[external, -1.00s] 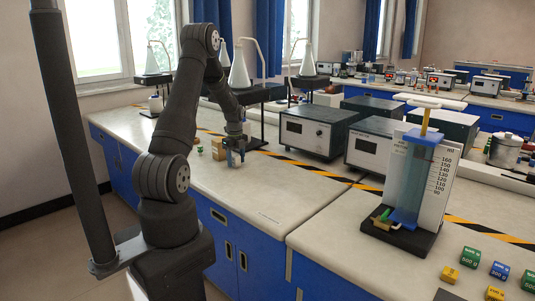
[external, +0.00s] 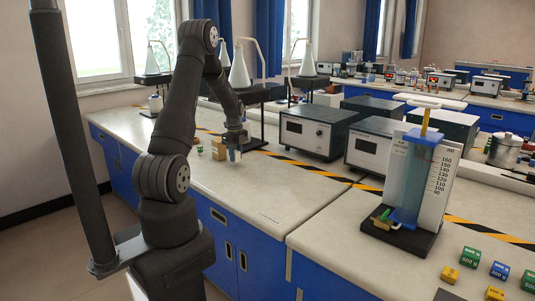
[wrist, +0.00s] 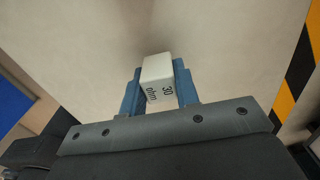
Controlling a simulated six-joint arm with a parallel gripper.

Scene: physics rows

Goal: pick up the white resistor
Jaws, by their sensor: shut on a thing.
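The white resistor (wrist: 158,76) is a small white block marked "30 ohm" in the wrist view. My gripper (wrist: 159,88) is shut on it, with one blue finger against each side. In the external view my gripper (external: 235,154) points down over the left bench, and the resistor is a small pale patch at its tips. I cannot tell for sure whether the resistor is clear of the bench top.
Tan blocks (external: 218,148) stand just left of my gripper, with a small green block (external: 200,149) beyond them. A grey instrument box (external: 305,137) stands to the right behind striped tape. The bench front (external: 255,195) is clear.

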